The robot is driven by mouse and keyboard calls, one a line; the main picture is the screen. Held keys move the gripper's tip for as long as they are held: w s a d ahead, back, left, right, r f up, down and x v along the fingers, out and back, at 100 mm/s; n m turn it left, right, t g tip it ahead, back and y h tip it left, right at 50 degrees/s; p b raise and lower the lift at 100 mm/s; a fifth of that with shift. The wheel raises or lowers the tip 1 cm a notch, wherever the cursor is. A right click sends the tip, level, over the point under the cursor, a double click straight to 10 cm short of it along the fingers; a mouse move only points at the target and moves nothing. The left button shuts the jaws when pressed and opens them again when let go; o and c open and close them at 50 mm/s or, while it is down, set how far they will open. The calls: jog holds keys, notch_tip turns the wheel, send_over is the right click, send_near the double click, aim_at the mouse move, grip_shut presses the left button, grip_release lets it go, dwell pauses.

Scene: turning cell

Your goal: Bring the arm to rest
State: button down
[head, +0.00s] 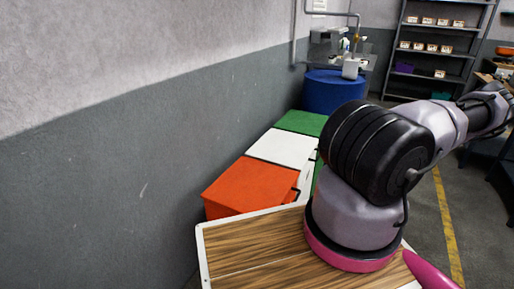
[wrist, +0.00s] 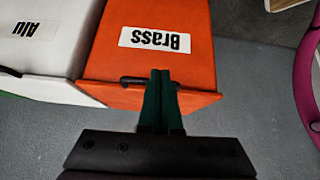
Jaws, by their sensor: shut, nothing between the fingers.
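My gripper (wrist: 160,76) shows in the wrist view, its two dark green fingers pressed together with nothing between them. The fingertips appear in front of the orange bin's front edge and black handle; whether they touch it I cannot tell. In the head view my arm reaches away to the right and my gripper is out of the picture.
An orange bin (head: 247,186) labelled Brass, a white bin (head: 283,147) labelled Alu and a green bin (head: 301,122) stand along the grey wall. A blue drum (head: 333,91) and a shelf rack (head: 440,52) are farther back.

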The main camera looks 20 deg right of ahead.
jog(key=shift+d+r, duration=0.1)
jog(key=w+d+r+m+g+h, duration=0.1)
jog(key=d+r+g+h, duration=0.15)
jog(key=r, duration=0.55)
jog(key=d+r+m+g+h, duration=0.15)
jog(key=d+r, duration=0.25)
jog(key=r, duration=0.4)
jog(key=w+a+r+m+h, duration=0.1)
jog(key=w+a+r+m, duration=0.1)
jog(key=r, duration=0.8)
jog(key=w+a+r+m+h, duration=0.1)
jog(key=a+r+h, duration=0.15)
jog(key=r, duration=0.65)
jog(key=a+r+m+t, duration=0.1)
jog(key=a+r+m, duration=0.2)
jog(key=a+r, duration=0.6)
jog(key=s+a+r+m+t+y, duration=0.4)
jog(key=s+a+r+m, duration=0.1)
jog(key=s+a+r, duration=0.9)
notch_tip(320, 180, up, 5)
jog(key=a, duration=0.2)
jog(key=shift+s+a+f+t, duration=0.15)
jog(key=shift+s+a+t, duration=0.05)
jog(key=shift+a+t, duration=0.15)
